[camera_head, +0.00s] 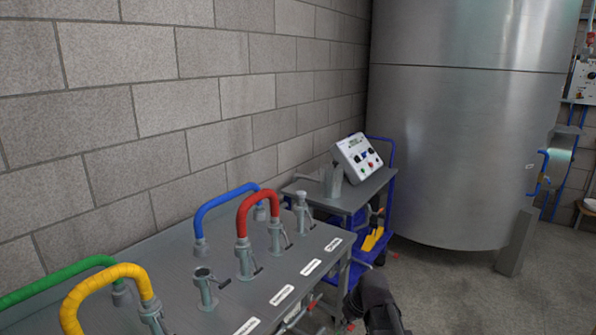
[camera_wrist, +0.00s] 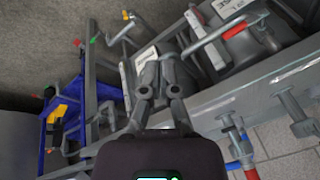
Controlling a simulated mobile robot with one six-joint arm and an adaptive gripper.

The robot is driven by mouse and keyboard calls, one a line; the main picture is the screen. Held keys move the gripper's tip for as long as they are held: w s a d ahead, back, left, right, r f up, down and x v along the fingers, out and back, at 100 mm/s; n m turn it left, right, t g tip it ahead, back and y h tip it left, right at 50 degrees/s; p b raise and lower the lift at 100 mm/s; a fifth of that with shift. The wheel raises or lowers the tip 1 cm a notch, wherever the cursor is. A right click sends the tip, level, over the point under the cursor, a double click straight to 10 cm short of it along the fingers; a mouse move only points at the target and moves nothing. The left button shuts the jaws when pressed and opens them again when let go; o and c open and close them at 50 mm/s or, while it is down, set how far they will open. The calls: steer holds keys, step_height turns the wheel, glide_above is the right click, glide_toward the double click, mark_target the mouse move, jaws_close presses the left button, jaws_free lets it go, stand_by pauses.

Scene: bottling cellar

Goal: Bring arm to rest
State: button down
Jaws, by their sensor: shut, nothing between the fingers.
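My gripper (camera_wrist: 160,62) shows in the wrist view with its two grey fingers together and nothing between them. It is over the side of the grey bench, with pipes and valve handles behind the fingertips. In the head view a dark part of my arm shows at the bottom, just right of the bench; the fingertips cannot be made out there.
The grey bench (camera_head: 215,300) carries yellow (camera_head: 100,283), green (camera_head: 55,278), blue (camera_head: 222,200) and red (camera_head: 247,207) hoses on pipe stubs. Behind it stands a blue-framed cart (camera_head: 384,190) with a control box (camera_head: 357,157). A large steel tank (camera_head: 460,130) stands right.

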steer(key=s+d+f+m+g+h, duration=0.15)
steer(key=s+d+m+h, duration=0.25)
steer(key=s, duration=0.7)
step_height(320, 180, up, 14)
steer(key=p, duration=1.3)
steer(key=shift+w+d+f, duration=0.15)
steer(key=shift+w, duration=0.15)
